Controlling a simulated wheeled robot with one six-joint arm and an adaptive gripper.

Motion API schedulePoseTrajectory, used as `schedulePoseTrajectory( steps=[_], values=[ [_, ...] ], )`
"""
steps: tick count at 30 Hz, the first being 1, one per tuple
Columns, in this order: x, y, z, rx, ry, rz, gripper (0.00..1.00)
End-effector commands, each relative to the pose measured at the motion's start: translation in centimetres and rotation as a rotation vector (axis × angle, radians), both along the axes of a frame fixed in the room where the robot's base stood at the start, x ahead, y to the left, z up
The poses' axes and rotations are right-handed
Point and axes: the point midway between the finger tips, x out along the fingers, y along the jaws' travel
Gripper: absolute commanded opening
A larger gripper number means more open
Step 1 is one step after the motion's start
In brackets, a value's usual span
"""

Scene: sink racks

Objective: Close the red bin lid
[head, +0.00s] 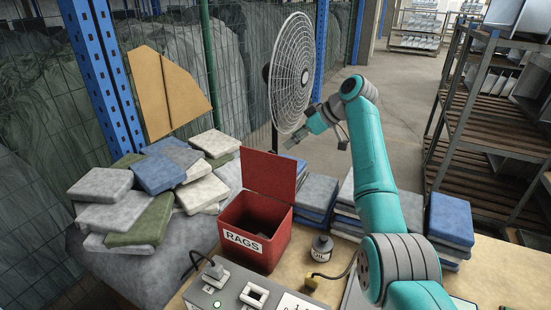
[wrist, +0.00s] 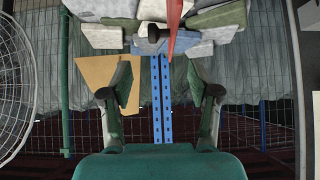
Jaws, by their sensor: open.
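The red bin (head: 256,238) stands on the workbench with a white "RAGS" label on its front. Its red lid (head: 269,174) is open and stands roughly upright at the back of the bin, so the dark inside shows. In the wrist view the lid (wrist: 174,22) appears as a narrow red strip at the top, beyond the fingertips. My gripper (head: 291,142) is above the lid's upper right part in the head view, apart from it as far as I can tell. In the wrist view my gripper (wrist: 165,90) has its fingers spread with nothing between them.
A pile of folded cloths (head: 134,200) lies left of the bin; blue-grey stacks (head: 315,195) stand right of it. A large fan (head: 291,75) and a blue post (head: 104,80) rise behind.

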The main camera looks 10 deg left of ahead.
Motion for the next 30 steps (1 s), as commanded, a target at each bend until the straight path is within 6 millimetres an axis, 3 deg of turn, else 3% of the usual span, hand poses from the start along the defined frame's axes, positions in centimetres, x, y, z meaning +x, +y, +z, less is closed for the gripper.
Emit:
schedulePoseTrajectory(
  steps=[18, 30],
  values=[
    [1.6, 6.2, -6.4, -0.001, 0.000, 0.000, 0.61],
    [1.9, 7.3, -7.5, -0.001, -0.002, -0.002, 0.61]
  ],
)
